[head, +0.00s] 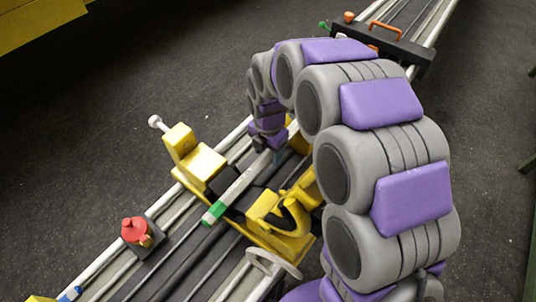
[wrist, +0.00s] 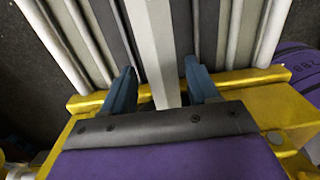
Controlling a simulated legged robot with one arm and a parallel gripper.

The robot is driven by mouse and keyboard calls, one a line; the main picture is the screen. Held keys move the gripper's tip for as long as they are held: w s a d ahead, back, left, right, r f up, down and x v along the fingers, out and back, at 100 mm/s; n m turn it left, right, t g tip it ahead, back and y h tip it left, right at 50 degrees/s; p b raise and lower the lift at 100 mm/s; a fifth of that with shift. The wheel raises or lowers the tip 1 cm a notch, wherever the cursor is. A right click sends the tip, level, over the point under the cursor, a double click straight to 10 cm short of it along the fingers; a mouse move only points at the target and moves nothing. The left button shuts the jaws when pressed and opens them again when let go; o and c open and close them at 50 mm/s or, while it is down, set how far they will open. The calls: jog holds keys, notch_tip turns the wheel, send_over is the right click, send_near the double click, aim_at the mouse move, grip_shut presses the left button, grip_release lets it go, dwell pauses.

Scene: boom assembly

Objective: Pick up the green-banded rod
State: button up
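The green-banded rod (head: 236,190) is pale grey with a green band near its lower left end. It lies across the yellow fixture (head: 197,166) over the rails in the head view. My gripper (head: 269,143) is at the rod's upper right part, its fingers partly hidden by my arm. In the wrist view a pale rod (wrist: 160,50) runs between the two blue fingers of my gripper (wrist: 160,85). The fingers are apart, with a gap on each side of the rod. The green band is not visible in the wrist view.
A yellow clamp with a black strap (head: 283,212) stands right of the rod. A red-topped part (head: 137,230) sits on the rails at lower left. A black bar with orange handles (head: 385,40) crosses the rails at the top. Dark floor at left is clear.

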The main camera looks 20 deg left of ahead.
jog(key=shift+d, duration=0.15)
grip_shut()
dwell(0.4)
